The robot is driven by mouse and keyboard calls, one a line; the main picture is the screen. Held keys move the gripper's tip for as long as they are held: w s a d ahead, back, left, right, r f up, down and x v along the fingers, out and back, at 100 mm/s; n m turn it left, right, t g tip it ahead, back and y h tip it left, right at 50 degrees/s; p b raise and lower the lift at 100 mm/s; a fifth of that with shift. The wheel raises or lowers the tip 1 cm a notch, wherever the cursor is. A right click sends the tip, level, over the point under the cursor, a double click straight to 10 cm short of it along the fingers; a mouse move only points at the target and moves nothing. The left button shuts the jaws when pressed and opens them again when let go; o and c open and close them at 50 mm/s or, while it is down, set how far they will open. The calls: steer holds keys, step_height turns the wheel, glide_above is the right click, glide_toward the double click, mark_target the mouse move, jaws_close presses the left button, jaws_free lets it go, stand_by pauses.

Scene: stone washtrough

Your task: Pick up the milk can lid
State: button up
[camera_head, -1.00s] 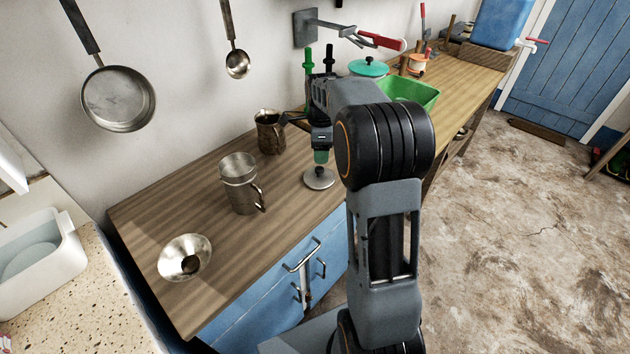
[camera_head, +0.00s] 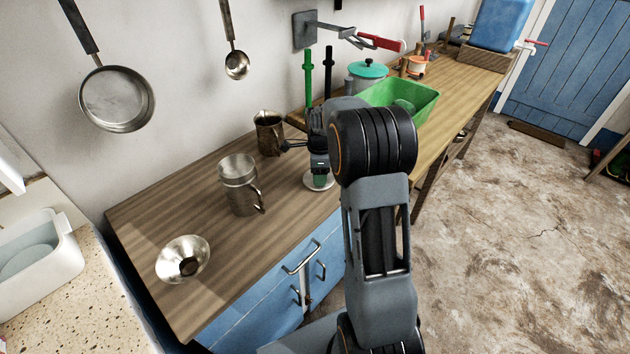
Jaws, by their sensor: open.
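A round, pale grey metal disc, which looks like the milk can lid (camera_head: 311,186), lies flat on the wooden worktop (camera_head: 150,215), left of my arm. My gripper (camera_head: 319,181) points straight down over the middle of the lid, with its teal fingertips low and close to it. The fingers hide the lid's knob. The gripper is open, and the lid rests on the worktop. I cannot tell from here whether the fingers touch the lid.
A metal mug with a strainer top (camera_head: 240,187) and a dark jug (camera_head: 268,133) stand left of my gripper. A metal funnel (camera_head: 183,259) lies nearer the front. A green basin (camera_head: 405,100) and a teal-lidded pot (camera_head: 366,75) stand behind my arm.

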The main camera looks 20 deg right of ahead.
steer(key=shift+c, duration=0.3)
steer(key=c, duration=0.9)
